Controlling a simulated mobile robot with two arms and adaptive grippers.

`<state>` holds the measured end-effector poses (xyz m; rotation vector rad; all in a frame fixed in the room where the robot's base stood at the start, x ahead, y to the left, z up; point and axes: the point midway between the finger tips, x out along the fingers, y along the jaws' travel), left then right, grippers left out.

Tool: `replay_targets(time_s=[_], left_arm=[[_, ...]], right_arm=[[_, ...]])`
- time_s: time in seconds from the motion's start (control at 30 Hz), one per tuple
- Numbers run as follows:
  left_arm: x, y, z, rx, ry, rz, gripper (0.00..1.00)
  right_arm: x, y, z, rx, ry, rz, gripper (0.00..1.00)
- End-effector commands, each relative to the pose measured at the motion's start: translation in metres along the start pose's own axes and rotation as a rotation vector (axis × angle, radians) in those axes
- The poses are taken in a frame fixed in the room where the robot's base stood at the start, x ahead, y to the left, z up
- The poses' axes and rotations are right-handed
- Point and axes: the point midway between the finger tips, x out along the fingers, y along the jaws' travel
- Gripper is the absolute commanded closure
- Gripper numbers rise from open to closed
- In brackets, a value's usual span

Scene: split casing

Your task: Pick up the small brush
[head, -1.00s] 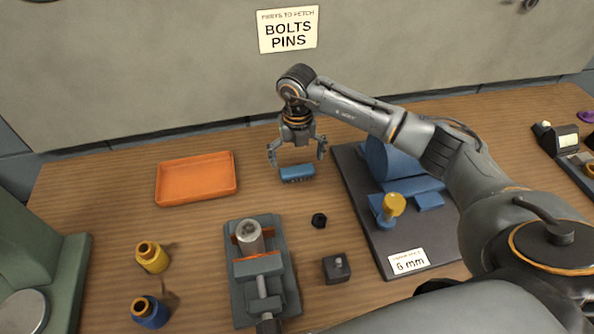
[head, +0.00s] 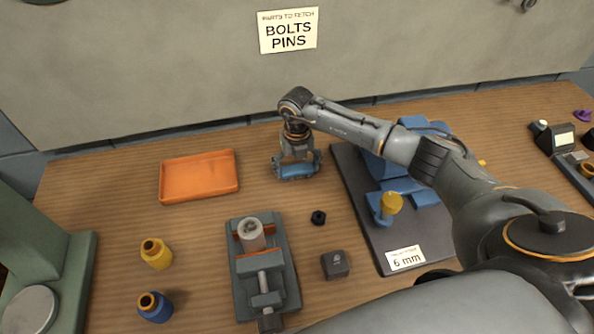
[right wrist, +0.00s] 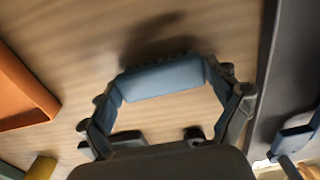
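The small brush (head: 297,172) is a blue block with short dark bristles along one side, at the back middle of the wooden table. My right gripper (head: 297,168) reaches down over it, with one finger at each end of it. In the right wrist view the brush (right wrist: 163,80) spans the gap between the fingertips, and both fingertips seem to touch its ends. A dark shadow lies on the table beyond the bristles. I cannot tell whether the brush is clear of the table. My left gripper is not in view.
An orange tray (head: 199,192) lies left of the brush. A grey vise (head: 262,284), a black nut (head: 318,217) and a dark block (head: 336,265) are in front. A dark mat (head: 365,225) with blue parts is at right. Two small bottles stand front left.

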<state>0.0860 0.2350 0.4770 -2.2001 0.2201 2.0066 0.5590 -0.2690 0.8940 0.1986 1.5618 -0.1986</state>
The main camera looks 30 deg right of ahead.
Motion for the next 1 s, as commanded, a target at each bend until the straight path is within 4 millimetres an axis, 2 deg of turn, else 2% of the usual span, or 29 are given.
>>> replay_targets(time_s=[0.37,0.47,0.6,0.73,0.9,1.0], left_arm=[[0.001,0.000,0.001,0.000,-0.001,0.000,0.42],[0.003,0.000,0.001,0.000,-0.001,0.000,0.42],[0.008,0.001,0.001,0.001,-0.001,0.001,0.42],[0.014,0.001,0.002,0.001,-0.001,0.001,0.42],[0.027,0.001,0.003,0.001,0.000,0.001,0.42],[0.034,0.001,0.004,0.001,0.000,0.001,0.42]], right_arm=[[-0.004,0.000,0.001,0.001,-0.001,0.001,0.43],[-0.012,0.000,0.001,0.000,-0.002,0.001,0.43],[-0.033,-0.001,0.000,0.000,-0.004,0.001,0.43],[-0.050,-0.005,-0.018,-0.003,-0.004,-0.001,0.43],[-0.087,-0.012,-0.047,-0.003,-0.007,0.000,0.43],[-0.096,-0.018,-0.069,-0.003,-0.004,-0.002,0.43]])
